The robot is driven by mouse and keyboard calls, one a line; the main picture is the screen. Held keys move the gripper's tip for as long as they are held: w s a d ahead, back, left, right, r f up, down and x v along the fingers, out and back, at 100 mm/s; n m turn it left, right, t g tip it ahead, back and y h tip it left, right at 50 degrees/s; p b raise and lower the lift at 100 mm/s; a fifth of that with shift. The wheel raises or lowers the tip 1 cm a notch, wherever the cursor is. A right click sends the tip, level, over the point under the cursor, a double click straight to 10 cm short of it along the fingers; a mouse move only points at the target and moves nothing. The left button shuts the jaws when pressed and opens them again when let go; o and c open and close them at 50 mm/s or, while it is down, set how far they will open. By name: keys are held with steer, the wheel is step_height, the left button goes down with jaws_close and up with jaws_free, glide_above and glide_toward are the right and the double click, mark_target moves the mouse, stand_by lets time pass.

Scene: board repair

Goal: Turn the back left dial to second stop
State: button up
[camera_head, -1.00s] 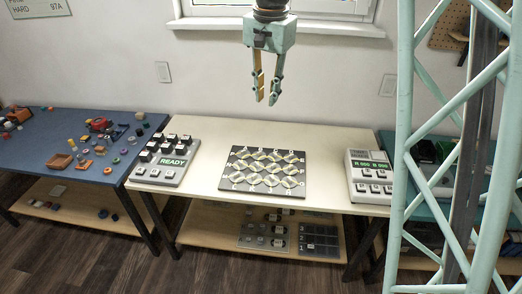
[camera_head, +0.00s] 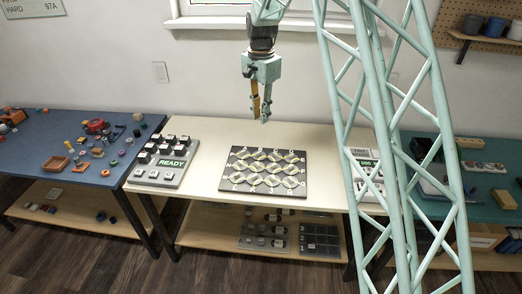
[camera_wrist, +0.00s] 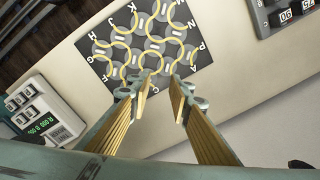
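My gripper (camera_head: 260,119) hangs above the back of the cream table, its two fingers apart and nothing between them. In the wrist view the open fingers (camera_wrist: 162,86) point toward a dark board of round tiles with yellow curves (camera_wrist: 104,66), also in the head view (camera_head: 228,186). I cannot tell for sure which part is the back left dial. A grey panel with black-and-white keys or knobs and a READY display (camera_head: 172,162) stands at the table's left. A lower-shelf panel with small knobs (camera_head: 263,229) is too small to read.
A white device with a green display (camera_wrist: 43,121) stands at the table's right, partly behind my lattice arm in the head view. A blue table (camera_head: 30,160) with many small parts is left. A dark numbered panel (camera_head: 318,240) lies on the lower shelf.

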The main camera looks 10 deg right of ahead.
steer(key=m, duration=0.1)
glide_above(259, 154)
step_height(259, 154, down, 7)
steer(key=shift+w+d+f, duration=0.15)
steer(key=shift+w+d, duration=0.2)
steer(key=shift+w, duration=0.05)
steer(key=shift+f, duration=0.15)
steer(key=shift+f+b, duration=1.35)
steer(key=shift+f, duration=5.35)
jaws_close()
